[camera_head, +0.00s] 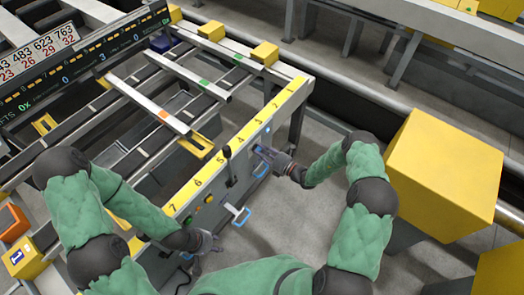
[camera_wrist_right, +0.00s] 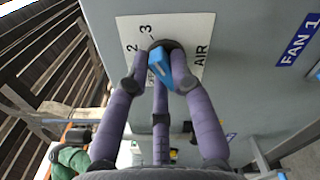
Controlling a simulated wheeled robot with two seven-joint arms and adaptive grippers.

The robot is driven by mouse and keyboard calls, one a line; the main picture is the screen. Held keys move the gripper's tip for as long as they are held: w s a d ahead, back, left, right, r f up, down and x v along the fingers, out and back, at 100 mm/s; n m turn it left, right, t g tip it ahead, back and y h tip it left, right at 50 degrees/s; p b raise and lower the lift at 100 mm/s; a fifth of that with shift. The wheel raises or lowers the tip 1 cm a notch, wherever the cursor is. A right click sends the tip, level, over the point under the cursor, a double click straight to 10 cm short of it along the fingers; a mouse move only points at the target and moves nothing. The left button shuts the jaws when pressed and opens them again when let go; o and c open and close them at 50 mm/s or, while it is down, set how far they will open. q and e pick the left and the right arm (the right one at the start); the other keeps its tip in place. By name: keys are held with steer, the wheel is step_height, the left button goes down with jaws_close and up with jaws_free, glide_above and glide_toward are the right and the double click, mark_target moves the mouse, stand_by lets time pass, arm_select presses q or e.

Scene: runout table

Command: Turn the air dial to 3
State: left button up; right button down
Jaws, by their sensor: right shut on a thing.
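The air dial has a blue knob (camera_wrist_right: 163,66) on a dark round base, on a white plate (camera_wrist_right: 196,72) marked "AIR", "2" and "3". The "3" is just above and left of the knob in the right wrist view; other marks are hidden by the fingers. My right gripper (camera_wrist_right: 162,78) is shut on the knob, with fingers on both sides. In the head view my right gripper (camera_head: 268,157) is at the panel's front face, below the yellow number strip. My left gripper (camera_head: 208,243) hangs low by the panel's left part; its finger opening is unclear.
A large yellow box (camera_head: 445,175) stands right of my right arm. A "FAN 1" label (camera_wrist_right: 298,38) is beside the dial.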

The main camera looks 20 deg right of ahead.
steer(key=shift+f, duration=0.1)
steer(key=c, duration=1.1)
jaws_free()
steer(key=shift+o, duration=0.2)
steer(key=v, duration=1.2)
